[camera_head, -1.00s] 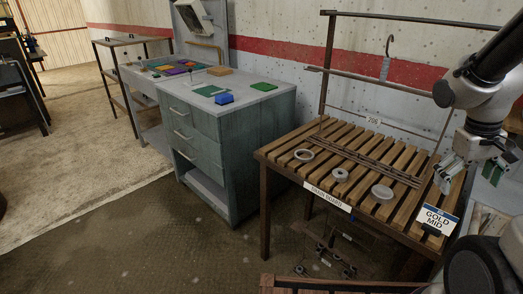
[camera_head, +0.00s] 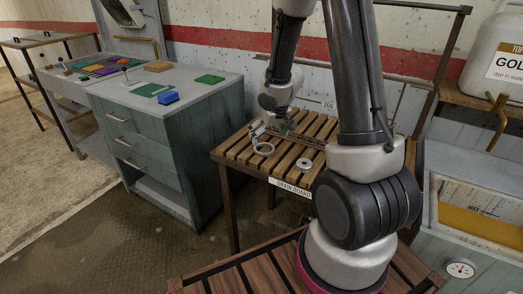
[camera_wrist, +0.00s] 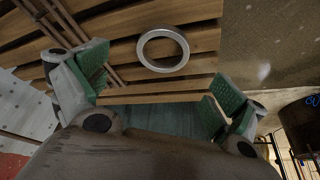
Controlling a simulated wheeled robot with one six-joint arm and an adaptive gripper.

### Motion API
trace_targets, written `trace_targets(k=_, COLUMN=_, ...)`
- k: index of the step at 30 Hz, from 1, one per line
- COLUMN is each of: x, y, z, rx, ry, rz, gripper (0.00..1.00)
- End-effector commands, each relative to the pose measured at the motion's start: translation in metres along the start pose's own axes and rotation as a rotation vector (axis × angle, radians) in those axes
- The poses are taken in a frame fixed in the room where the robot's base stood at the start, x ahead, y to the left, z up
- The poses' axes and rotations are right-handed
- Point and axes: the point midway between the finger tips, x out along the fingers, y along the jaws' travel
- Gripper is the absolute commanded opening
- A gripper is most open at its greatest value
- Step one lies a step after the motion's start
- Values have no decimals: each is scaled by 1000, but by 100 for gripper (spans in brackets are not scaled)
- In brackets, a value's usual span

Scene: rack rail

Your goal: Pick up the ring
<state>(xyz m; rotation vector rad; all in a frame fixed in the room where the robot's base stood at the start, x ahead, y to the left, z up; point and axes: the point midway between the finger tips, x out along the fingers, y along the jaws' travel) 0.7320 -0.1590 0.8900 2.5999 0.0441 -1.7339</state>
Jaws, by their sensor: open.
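A pale grey ring (camera_head: 263,154) lies flat on the slatted wooden drain board (camera_head: 234,152), near its left front edge. In the wrist view the ring (camera_wrist: 163,71) lies on the slats with its hole clear. My gripper (camera_head: 267,128) is above and just behind the ring in the head view, apart from it. In the wrist view my gripper (camera_wrist: 158,88) is open and empty, with green pads on both fingers. The ring shows beyond the gap between the fingertips. A second, smaller ring-like piece (camera_head: 304,163) lies on the board to the right.
A tank with a yellow panel (camera_head: 480,222) and a white jug (camera_head: 497,60) stand at right. My arm hides the board's right part.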

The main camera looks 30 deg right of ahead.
Motion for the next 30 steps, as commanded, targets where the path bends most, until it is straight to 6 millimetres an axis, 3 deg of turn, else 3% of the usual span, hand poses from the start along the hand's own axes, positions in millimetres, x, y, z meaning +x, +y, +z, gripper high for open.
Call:
trace_targets(k=11, x=18, y=-2, z=2, rx=-1, ry=-2, rz=1, gripper=96)
trace_targets(k=21, x=58, y=-5, z=5, rx=-1, ry=-4, rz=2, gripper=96)
trace_targets(k=29, x=61, y=-5, z=5, rx=-1, ry=-2, rz=2, gripper=96)
trace_targets(k=30, x=61, y=-5, z=5, rx=-1, ry=-2, rz=2, gripper=90)
